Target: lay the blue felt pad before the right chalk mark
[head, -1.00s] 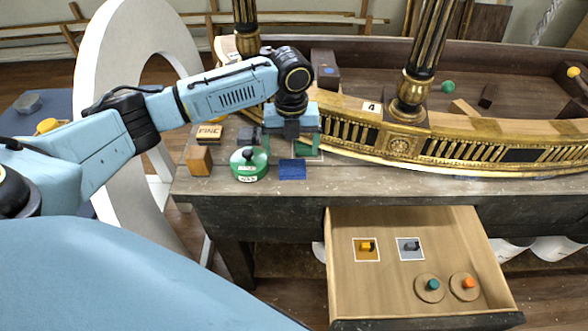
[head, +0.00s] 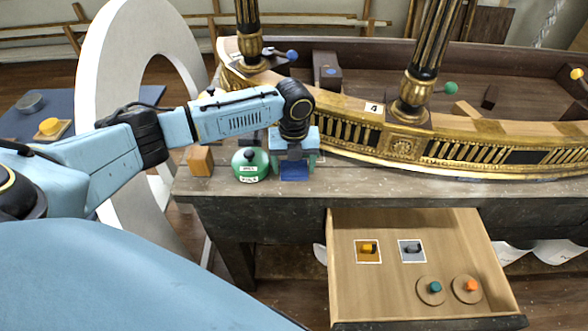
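The blue felt pad (head: 294,172) lies on the worktop near its front edge, just right of a green round weight-like pot with a black knob (head: 250,165). My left gripper (head: 294,157) points down right over the pad's back part. Its fingertips are close to the pad, and whether they touch or grip it cannot be told. Green parts show on both sides of the gripper, partly hidden by it. No chalk mark can be made out; the worktop behind the gripper is hidden. My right gripper is not in view.
A wooden block (head: 200,160) stands left of the green pot. The gilt curved console (head: 404,143) with dark columns rises behind. An open drawer (head: 385,300) below holds several small knobbed pieces. The worktop right of the pad is a clear strip.

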